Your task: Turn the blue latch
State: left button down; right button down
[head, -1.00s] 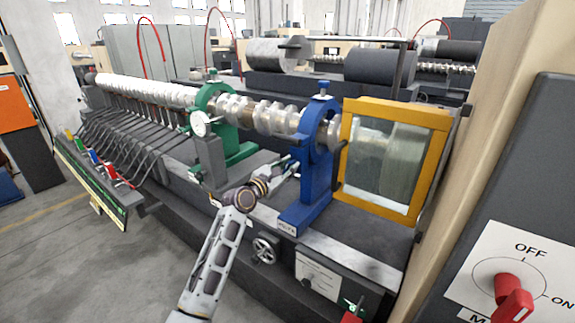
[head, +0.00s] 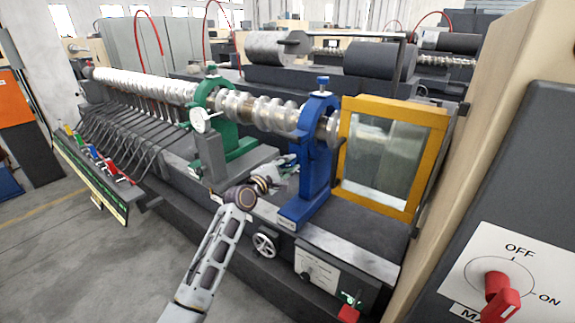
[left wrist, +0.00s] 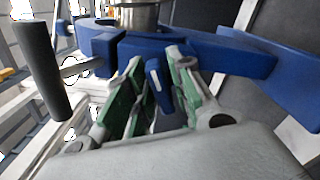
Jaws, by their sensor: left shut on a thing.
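The blue support (head: 318,165) stands upright on the lathe bed, its ring around the crankshaft (head: 265,113). My left gripper (head: 290,163) is at the left side of this support, low beside its ring. In the left wrist view the blue latch (left wrist: 158,88) is a small narrow lever with a pale stripe. It sits between the green-padded fingers of my left gripper (left wrist: 157,75), which are shut on it. The latch points toward my palm and is slightly tilted. In the head view the latch is hidden or too small to make out. My right gripper is not in view.
A green support (head: 215,130) with a dial stands left of the blue one. A yellow-framed guard (head: 432,150) is close on the right. A black-handled rod (left wrist: 45,70) is left of my fingers in the wrist view. A switch panel (head: 500,270) fills the right foreground.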

pick_arm(q)
jog(key=m, duration=0.5)
jog(key=shift+f+b, duration=0.2)
jog(key=shift+b, duration=0.1)
jog(key=c, duration=1.4)
grip_release()
jog(key=shift+c, duration=0.2)
jog(key=v, duration=1.2)
